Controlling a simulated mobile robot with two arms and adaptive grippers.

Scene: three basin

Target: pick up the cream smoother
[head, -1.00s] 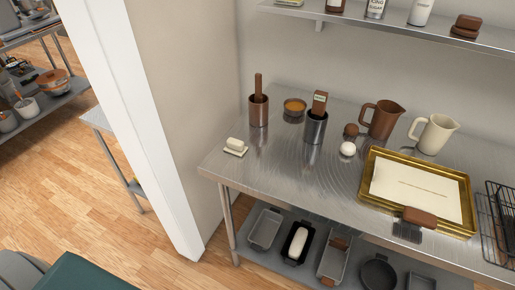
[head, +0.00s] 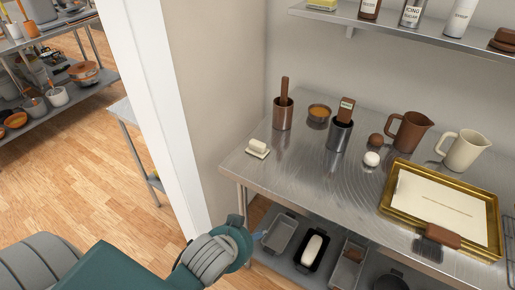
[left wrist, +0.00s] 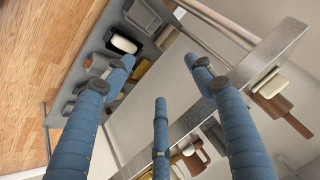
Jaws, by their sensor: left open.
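The cream smoother (head: 258,148) lies on the steel table (head: 300,165), near its left end, cream-coloured with a raised grip on a flat base. It seems to be the cream piece at the table edge in the left wrist view (left wrist: 268,82). My left gripper (left wrist: 163,78) has its blue fingers spread and nothing between them. My right gripper is in neither view.
A brown canister (head: 283,118), a metal canister (head: 339,136) and an amber bowl (head: 319,112) stand behind and right of the smoother. A gold tray (head: 391,209) lies farther right. The lower shelf holds several pans, one black (head: 312,266). A wall post (head: 160,110) stands left.

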